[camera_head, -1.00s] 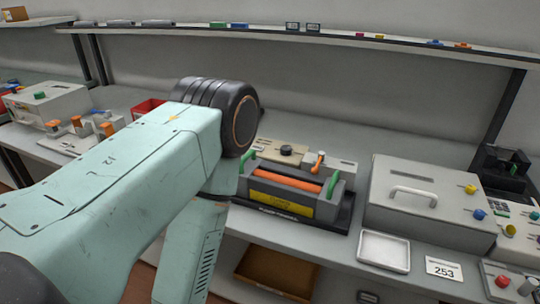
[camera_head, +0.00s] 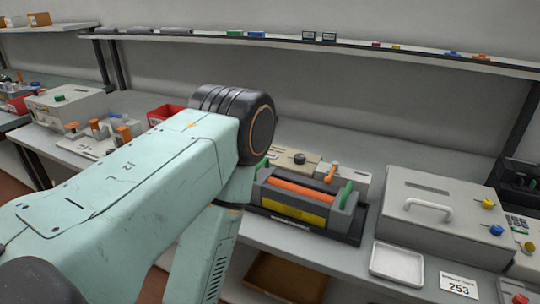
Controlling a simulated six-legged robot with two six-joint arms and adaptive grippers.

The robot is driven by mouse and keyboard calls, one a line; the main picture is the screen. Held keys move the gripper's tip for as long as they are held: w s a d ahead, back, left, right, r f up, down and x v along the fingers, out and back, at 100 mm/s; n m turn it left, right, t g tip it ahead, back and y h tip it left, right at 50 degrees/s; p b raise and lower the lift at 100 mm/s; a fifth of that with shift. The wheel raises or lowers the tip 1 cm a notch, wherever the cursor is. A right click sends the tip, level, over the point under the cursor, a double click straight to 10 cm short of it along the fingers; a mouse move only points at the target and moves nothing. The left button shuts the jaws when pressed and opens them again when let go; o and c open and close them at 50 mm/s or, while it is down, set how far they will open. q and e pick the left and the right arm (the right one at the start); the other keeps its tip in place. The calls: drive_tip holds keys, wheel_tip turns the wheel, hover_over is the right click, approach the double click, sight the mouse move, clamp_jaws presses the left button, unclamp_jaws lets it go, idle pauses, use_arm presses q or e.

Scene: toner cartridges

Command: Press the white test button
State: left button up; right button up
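I cannot make out a white test button in this view. A grey control box (camera_head: 507,290) with a red button (camera_head: 519,299) is cut off at the bottom right corner. A grey toner cartridge (camera_head: 335,219) with an orange roller, green end handles and a yellow label sits in a dark cradle on the bench. My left arm comes in from the left and covers much of the picture's middle left. Its gripper is not visible. My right arm and gripper are not in view.
A large grey box with a handle (camera_head: 438,238) stands right of the cartridge, behind a white tray (camera_head: 397,263) and a "253" card (camera_head: 459,284). A shelf (camera_head: 380,47) runs above. A red bin (camera_head: 162,114) is left.

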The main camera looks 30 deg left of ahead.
use_arm(q)
clamp_jaws()
idle(1.3)
